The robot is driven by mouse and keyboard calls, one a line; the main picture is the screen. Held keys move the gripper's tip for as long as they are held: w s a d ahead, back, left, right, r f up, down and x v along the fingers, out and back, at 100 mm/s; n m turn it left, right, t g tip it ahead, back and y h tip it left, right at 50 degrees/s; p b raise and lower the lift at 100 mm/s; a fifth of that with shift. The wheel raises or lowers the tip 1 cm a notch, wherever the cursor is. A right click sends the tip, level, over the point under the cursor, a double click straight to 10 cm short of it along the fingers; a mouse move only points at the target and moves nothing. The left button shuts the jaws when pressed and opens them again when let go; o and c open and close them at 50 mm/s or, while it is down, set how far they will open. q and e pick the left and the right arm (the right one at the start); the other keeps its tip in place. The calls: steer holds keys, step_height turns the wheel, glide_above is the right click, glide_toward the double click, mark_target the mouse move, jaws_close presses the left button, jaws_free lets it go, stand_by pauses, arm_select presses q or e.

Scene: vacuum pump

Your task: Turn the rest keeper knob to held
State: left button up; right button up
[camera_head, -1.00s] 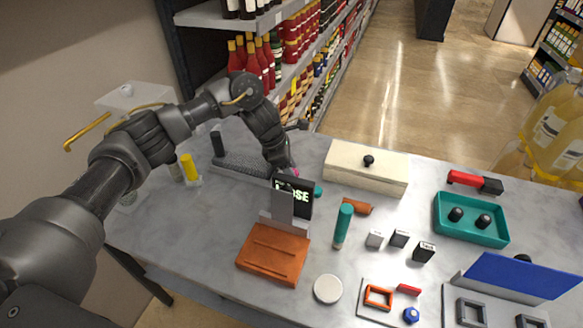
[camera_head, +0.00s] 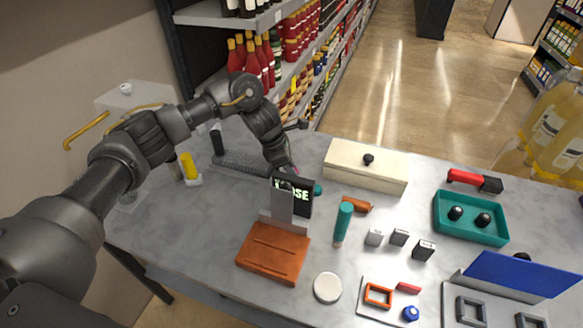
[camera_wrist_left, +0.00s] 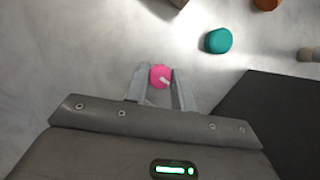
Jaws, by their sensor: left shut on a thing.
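In the left wrist view a round pink knob (camera_wrist_left: 160,76) with a short white mark sits between the fingertips of my left gripper (camera_wrist_left: 159,80). The fingers are shut on it. The white mark runs at a slant. In the head view my left gripper (camera_head: 291,172) reaches down behind a black display (camera_head: 303,197), which hides most of the fingers and the knob. No label shows beside the knob, so I cannot read its setting. My right gripper is not in view.
The display stands behind an orange base (camera_head: 272,254) with a grey upright plate. A teal round piece (camera_wrist_left: 218,41) lies near the knob. A teal cylinder (camera_head: 342,222), a cream box (camera_head: 366,168) and a teal tray (camera_head: 470,236) stand farther right. A yellow piece (camera_head: 188,166) is at left.

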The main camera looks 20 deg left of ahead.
arm_select(q)
steer(key=n+t, duration=0.1)
steer(key=n, duration=0.1)
steer(key=shift+s+n, duration=0.1)
steer(key=shift+n, duration=0.3)
steer(key=shift+d+r+n+t+y, duration=0.1)
steer(key=shift+n+t+y, duration=0.25)
steer(key=shift+n, duration=0.55)
steer(key=n+y+p, duration=0.1)
steer(key=n+p, duration=0.1)
steer(key=n, duration=0.1)
steer(key=shift+s+d+r+n+t, duration=0.1)
steer(key=shift+n+t, duration=0.2)
steer(key=shift+t, duration=0.05)
steer(key=n+y+p, duration=0.1)
steer(key=n+p, duration=0.1)
steer(key=shift+n, duration=0.4)
steer(key=n+y+p, duration=0.1)
steer(key=n+p, duration=0.2)
steer(key=shift+d+r+y+p, duration=0.1)
steer(key=shift+d+y+p, duration=0.05)
steer(key=shift+y+p, duration=0.25)
steer(key=shift+f+n+y+p, duration=0.25)
steer(key=shift+n+y+p, duration=0.2)
steer(key=shift+n+p, duration=1.1)
steer(key=shift+n, duration=0.25)
